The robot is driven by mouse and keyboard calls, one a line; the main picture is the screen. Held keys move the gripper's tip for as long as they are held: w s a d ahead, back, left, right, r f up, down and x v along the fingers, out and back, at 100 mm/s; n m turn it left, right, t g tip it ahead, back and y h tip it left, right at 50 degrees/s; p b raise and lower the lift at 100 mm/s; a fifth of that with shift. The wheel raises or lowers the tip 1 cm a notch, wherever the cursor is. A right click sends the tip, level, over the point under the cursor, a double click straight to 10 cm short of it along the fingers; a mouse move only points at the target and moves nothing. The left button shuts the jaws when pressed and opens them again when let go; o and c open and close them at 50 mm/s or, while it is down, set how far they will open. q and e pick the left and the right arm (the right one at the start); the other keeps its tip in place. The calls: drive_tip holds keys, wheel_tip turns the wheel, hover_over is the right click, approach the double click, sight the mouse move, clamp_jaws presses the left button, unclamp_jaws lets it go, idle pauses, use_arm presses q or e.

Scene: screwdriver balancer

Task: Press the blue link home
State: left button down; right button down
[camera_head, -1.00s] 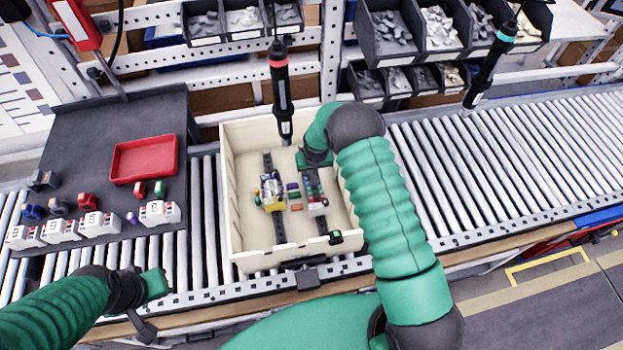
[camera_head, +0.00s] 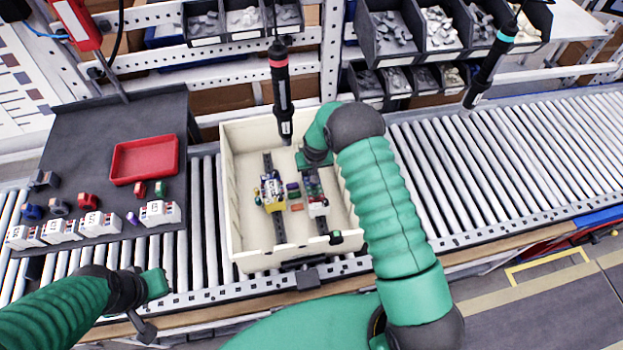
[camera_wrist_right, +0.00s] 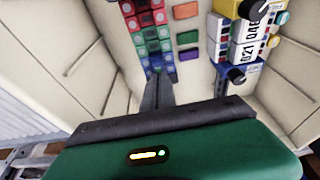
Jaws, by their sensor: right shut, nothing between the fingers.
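A cream crate (camera_head: 233,220) holds two dark rails. The right rail (camera_head: 331,214) carries a row of coloured blocks, red, green and blue. In the right wrist view the blue link (camera_wrist_right: 154,64) appears at the near end of that row, by the bare rail. I cannot tell if it is fully seated. My right gripper (camera_head: 314,163) is shut and empty, over the far part of the right rail.
Left rail modules (camera_head: 271,191) and loose coloured pieces (camera_head: 293,190) lie beside the row. A red-banded screwdriver (camera_head: 282,95) hangs over the crate's back; another (camera_head: 488,65) hangs right. A dark tray table (camera_head: 95,130) with a red tray (camera_head: 145,160) is left. The right conveyor is clear.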

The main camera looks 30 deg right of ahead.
drive_tip(key=shift+r+p, duration=1.5)
drive_tip(key=shift+r, duration=1.05)
